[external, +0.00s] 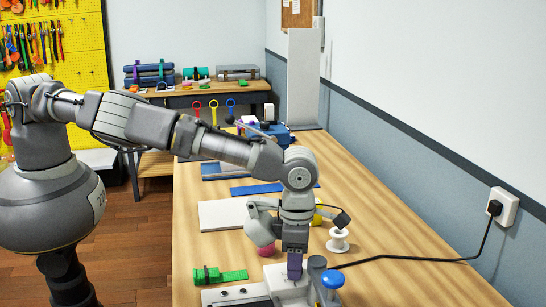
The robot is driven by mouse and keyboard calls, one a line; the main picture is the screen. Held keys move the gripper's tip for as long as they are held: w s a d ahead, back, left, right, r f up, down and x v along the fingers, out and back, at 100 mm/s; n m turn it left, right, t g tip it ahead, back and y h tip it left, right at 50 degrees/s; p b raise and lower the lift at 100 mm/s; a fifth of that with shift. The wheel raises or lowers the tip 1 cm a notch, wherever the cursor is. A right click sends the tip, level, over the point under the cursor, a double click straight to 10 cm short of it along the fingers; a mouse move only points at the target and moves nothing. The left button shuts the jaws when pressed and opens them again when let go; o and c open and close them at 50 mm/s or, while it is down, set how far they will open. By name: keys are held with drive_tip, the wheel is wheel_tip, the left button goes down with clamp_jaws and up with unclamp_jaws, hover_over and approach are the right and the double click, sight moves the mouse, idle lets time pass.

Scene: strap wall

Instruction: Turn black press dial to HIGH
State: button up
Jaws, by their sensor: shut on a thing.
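The press (278,286) is a pale grey machine at the bottom of the external view, with a blue ball knob (333,279) at its right. My gripper (294,278) points straight down on top of the press, left of the blue knob. Its purple-grey fingers are shut at the spot where the dial seems to be. The black dial itself is hidden by the fingers, and its setting and the HIGH mark cannot be read.
A green strap roll (220,275) lies left of the press. A white spool (338,240) and a pink roll (265,249) stand behind it. A black cord (410,257) runs right to the wall outlet (504,206). A white board (222,214) lies farther back.

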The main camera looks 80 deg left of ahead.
drive_tip(key=shift+n, duration=0.7)
drive_tip(key=shift+r, duration=0.1)
drive_tip(key=o, duration=1)
drive_tip(key=shift+o, duration=0.2)
wheel_tip(320, 180, up, 8)
drive_tip(key=shift+f+p, duration=0.15)
drive_tip(key=shift+p, duration=0.55)
